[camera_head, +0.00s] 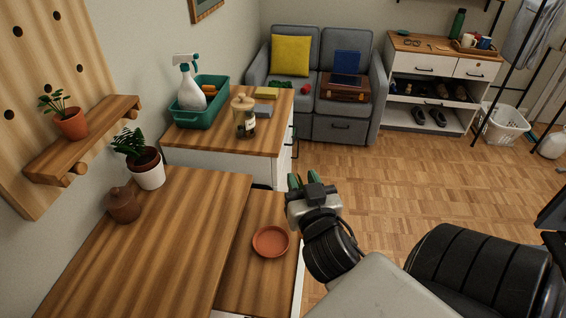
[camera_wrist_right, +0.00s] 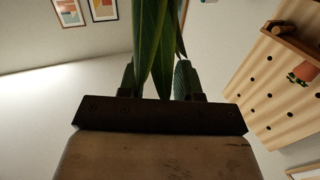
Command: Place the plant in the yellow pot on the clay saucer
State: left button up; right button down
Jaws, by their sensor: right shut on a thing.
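The clay saucer (camera_head: 270,241) lies empty on the lower wooden surface beside the raised desk top. My right gripper (camera_head: 304,182) is in the air beyond the saucer and a little to its right. In the right wrist view, long green leaves of a plant (camera_wrist_right: 158,50) rise between the fingers of the right gripper (camera_wrist_right: 158,82), which is shut on the plant. The yellow pot does not show in either view, and where the fingers grip is hidden. My left gripper is not in view.
A white-potted plant (camera_head: 149,170) and a brown jar (camera_head: 123,206) stand at the raised desk top's (camera_head: 165,245) left edge. A terracotta-potted plant (camera_head: 71,123) sits on the wall shelf (camera_head: 90,142). A cabinet (camera_head: 225,140) holds a green bin (camera_head: 200,116) and a lidded glass jar (camera_head: 245,120).

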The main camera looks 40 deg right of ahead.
jog(key=shift+s+r, duration=0.3)
jog(key=shift+s, duration=0.15)
jog(key=shift+a+f, duration=0.1)
jog(key=w+a+f+b, duration=0.5)
jog(key=w+f, duration=0.5)
jog(key=shift+a+f, duration=0.2)
jog(key=shift+f, duration=0.2)
jog(key=shift+b, duration=0.3)
jog(key=c, duration=1.2)
grip_release()
jog(key=shift+f, duration=0.2)
jog(key=o, duration=0.4)
jog(key=shift+r, duration=0.1)
